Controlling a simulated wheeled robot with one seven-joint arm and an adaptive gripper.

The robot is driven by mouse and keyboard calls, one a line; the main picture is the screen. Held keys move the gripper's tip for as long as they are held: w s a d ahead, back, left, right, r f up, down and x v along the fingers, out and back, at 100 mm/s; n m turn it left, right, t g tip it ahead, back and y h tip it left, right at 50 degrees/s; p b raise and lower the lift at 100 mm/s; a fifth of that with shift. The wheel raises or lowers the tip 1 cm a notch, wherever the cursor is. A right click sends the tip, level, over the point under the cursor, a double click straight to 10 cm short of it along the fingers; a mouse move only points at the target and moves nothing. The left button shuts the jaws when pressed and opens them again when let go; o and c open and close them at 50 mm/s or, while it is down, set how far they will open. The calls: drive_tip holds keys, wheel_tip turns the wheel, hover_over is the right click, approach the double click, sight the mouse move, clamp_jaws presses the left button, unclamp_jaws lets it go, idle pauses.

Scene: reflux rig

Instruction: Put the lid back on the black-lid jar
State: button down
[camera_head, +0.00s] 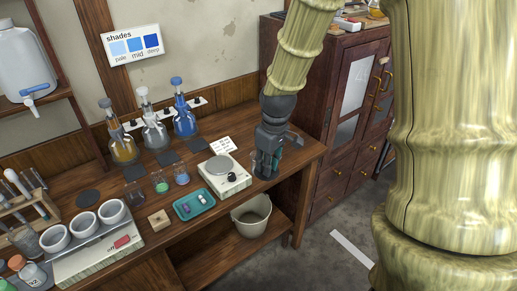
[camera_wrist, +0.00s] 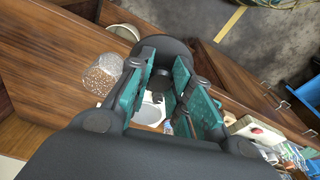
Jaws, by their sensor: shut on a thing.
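My gripper (camera_head: 267,168) points down over the right end of the bench. In the wrist view its teal-padded fingers (camera_wrist: 168,92) are closed around a small dark knob. The knob joins a wide black round lid (camera_wrist: 178,46), partly hidden by the fingers. A clear glass jar (camera_wrist: 98,80) with speckled contents stands beside the gripper, to the left in the wrist view. It looks open and apart from the lid. In the head view only a sliver of clear glass shows left of my gripper. I cannot tell whether the lid touches the bench.
A balance (camera_head: 224,176) stands left of my gripper, with a teal tray (camera_head: 194,204) and small flasks (camera_head: 160,182) beyond it. Stoppered bottles (camera_head: 184,120) stand along the wall. A bucket (camera_head: 251,215) is below the bench edge. A wooden cabinet (camera_head: 312,120) stands to the right.

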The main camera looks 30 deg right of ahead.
drive_tip(key=w+d+f+p, duration=0.2)
drive_tip(key=w+d+p, duration=0.1)
drive_tip(key=w, duration=0.3)
drive_tip(key=w+d+f+p, duration=0.3)
drive_tip(key=w, duration=0.4)
drive_tip(key=shift+w+d+p, duration=0.2)
drive_tip(key=shift+d+p, duration=0.05)
drive_tip(key=shift+p, duration=0.1)
drive_tip(key=shift+f, duration=0.6)
drive_tip(key=c, duration=1.3)
unclamp_jaws()
drive_tip(key=shift+r, duration=0.15)
drive_tip(key=r+b, duration=0.1)
drive_tip(key=r, duration=0.3)
drive_tip(key=s+r+b, duration=0.1)
drive_tip(key=r, duration=0.3)
drive_tip(key=r+b, duration=0.1)
drive_tip(key=r, duration=0.4)
drive_tip(key=shift+s+d, duration=0.2)
